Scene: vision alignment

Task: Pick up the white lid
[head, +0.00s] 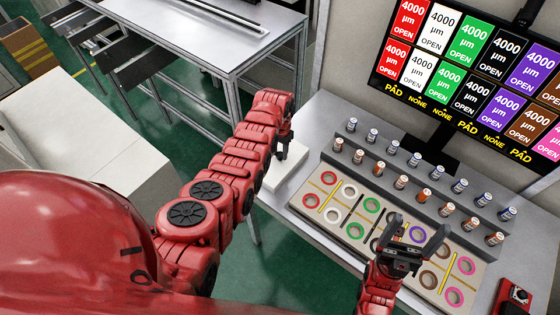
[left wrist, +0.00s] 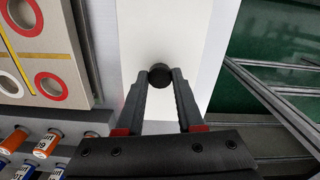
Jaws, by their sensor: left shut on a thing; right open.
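The white lid (head: 292,168) is a flat white piece at the left end of the workbench. In the left wrist view the white lid (left wrist: 160,30) is a pale rectangle with a round black knob (left wrist: 160,75). My left gripper (head: 284,148) is over the lid, and its fingertips (left wrist: 161,78) are closed on the sides of the knob. I cannot tell whether the lid is resting or raised. My right gripper (head: 418,232) is open and empty above the board with coloured rings, well to the right of the lid.
A board (head: 322,205) with coloured rings lies right of the lid. Behind it, a grey rack (head: 392,167) holds several small bottles. A monitor (head: 470,70) stands at the back. A red device (head: 514,298) is at the front right.

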